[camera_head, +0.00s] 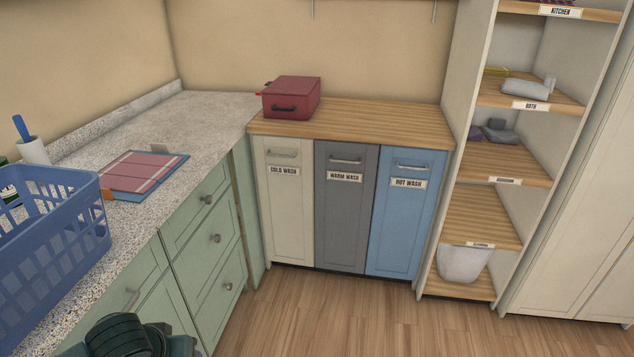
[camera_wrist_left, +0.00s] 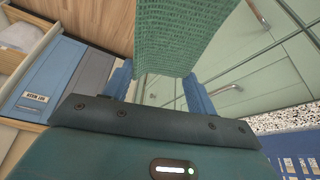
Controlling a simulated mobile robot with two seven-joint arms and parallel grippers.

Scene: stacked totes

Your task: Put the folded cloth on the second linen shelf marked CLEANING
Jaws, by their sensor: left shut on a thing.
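The folded cloth (camera_wrist_left: 188,35) is green and woven-looking. In the left wrist view it hangs between the blue fingers of my left gripper (camera_wrist_left: 160,92), which is shut on it. Neither the cloth nor the left fingertips can be made out in the head view. The open linen shelves stand at the right of the head view. The second shelf from the bottom (camera_head: 480,215) is bare, with a small label (camera_head: 481,245) on its front edge that is too small to read surely. My right gripper is not in view.
Above are shelves with grey cloths (camera_head: 498,133), a folded white towel (camera_head: 525,90) and a KITCHEN label (camera_head: 560,12). A white bin (camera_head: 462,264) sits below. Wash cabinets (camera_head: 346,220) carry a red box (camera_head: 292,97). A blue basket (camera_head: 50,235) stands on the speckled counter. Floor is clear.

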